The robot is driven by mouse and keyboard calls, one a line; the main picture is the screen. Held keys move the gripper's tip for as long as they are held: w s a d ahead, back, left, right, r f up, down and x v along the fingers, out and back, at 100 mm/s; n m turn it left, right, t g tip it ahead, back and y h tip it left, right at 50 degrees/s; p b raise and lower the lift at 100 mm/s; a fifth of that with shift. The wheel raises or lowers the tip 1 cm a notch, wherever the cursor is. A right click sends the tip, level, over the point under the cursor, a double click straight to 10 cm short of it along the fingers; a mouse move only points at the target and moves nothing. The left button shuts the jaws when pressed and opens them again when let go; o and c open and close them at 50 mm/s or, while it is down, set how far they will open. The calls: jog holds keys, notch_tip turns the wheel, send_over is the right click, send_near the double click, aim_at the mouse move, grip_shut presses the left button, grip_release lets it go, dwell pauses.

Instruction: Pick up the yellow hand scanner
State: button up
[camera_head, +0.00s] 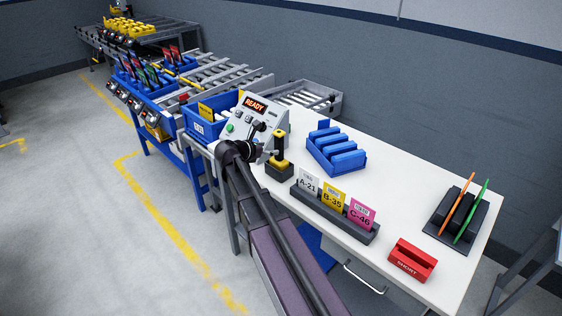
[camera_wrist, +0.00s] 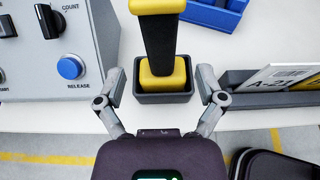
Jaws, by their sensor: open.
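The yellow hand scanner (camera_head: 279,146) stands upright in a dark square holder (camera_head: 279,172) on the white table, just right of the control box. In the wrist view the yellow and black scanner (camera_wrist: 160,45) rises from its holder (camera_wrist: 163,98) at top centre. My gripper (camera_wrist: 160,78) is open, its two fingers spread to the left and right of the scanner and holder. I see no contact between the fingers and the scanner. In the head view my gripper (camera_head: 262,152) is small and partly hidden by my arm, close to the scanner's left side.
The grey control box (camera_head: 257,117) with READY display and knobs stands close on the left. A card rack (camera_head: 335,213) with three cards is close on the right. A blue bin (camera_head: 336,150) stands behind. A red SHORT block (camera_head: 412,260) and a dark pen stand (camera_head: 462,218) are farther right.

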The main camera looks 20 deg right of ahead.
aim_at(276, 146)
jog(key=shift+d, duration=0.2)
jog(key=shift+w+d+f, duration=0.1)
jog(key=shift+b+x, duration=0.85)
jog(key=shift+x, duration=1.65)
jog(key=shift+w, duration=0.1)
grip_shut()
